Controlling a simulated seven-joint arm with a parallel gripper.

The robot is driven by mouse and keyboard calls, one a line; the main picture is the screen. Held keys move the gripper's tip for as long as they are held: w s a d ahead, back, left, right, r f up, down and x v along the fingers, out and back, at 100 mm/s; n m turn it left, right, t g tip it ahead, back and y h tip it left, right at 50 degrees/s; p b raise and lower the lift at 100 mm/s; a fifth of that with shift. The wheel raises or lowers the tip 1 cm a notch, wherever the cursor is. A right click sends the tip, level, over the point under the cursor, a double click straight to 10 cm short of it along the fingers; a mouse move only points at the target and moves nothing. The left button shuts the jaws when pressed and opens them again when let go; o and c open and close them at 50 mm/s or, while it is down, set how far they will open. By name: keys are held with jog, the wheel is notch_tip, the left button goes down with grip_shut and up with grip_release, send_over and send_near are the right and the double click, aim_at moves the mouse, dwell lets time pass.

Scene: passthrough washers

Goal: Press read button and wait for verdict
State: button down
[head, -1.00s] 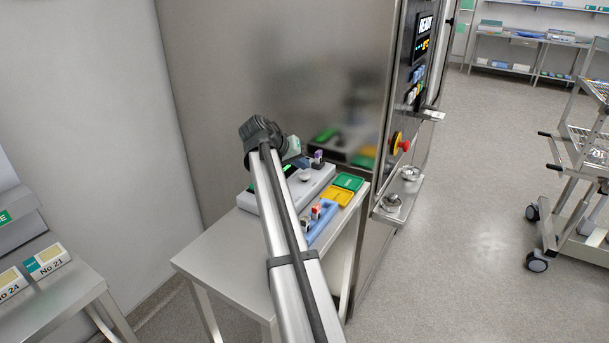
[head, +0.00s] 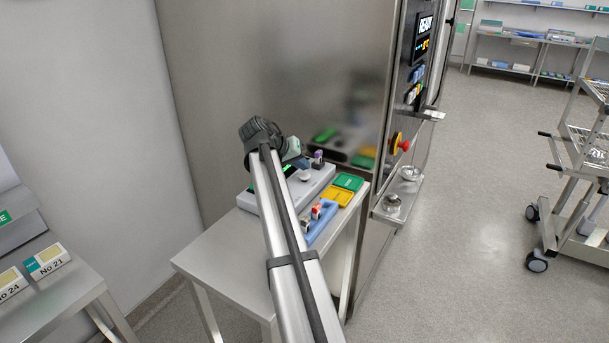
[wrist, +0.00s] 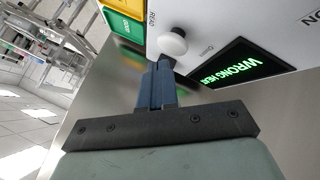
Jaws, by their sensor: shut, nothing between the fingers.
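The grey reader box (head: 318,185) stands on the steel side table. Its round white button (wrist: 172,43), beside the word READ, also shows in the head view (head: 305,177). My gripper (wrist: 164,66) is shut and empty, its blue fingertips right at the button's edge; I cannot tell whether they touch it. In the head view my gripper (head: 300,162) is over the reader, partly hidden by my arm. A small purple-topped vial (head: 318,158) stands at the reader's back.
A green tray (head: 349,182) and a yellow tray (head: 341,196) lie right of the reader. A blue rack (head: 322,222) with small vials is in front. The steel washer (head: 270,80) rises close behind. The table's front left (head: 225,250) is clear.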

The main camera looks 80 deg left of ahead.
aim_at(302, 175)
jog(key=shift+f, duration=0.3)
jog(key=shift+f, duration=0.55)
dwell(0.9)
jog(key=shift+r, duration=0.1)
dwell(0.3)
jog(key=shift+r, duration=0.9)
jog(key=shift+r, duration=0.1)
jog(key=shift+r, duration=2.4)
